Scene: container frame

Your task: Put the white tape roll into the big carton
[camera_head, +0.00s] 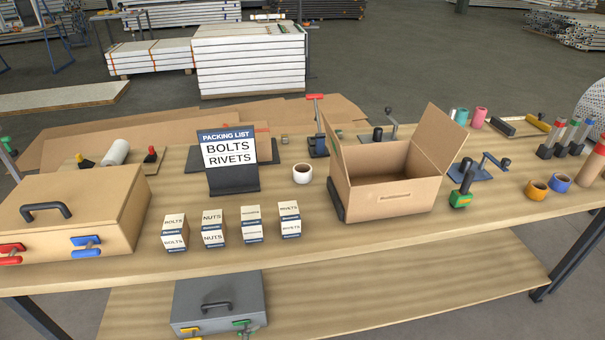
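The white tape roll (302,179) sits on the workbench, between the packing list sign and the carton. Its top opening looks brown inside. The big carton (396,197) stands open right of the roll, with its flaps up at the left and right. I see its inner back wall, but part of its floor is hidden by the front wall. Neither of my grippers shows in this view.
The packing list sign (228,148) stands left of the roll. Several small bolt and nut boxes (212,238) stand in front of it. A wooden case (80,212) fills the left. Orange (536,190) and blue (560,183) rolls lie right. Bare bench lies before the carton.

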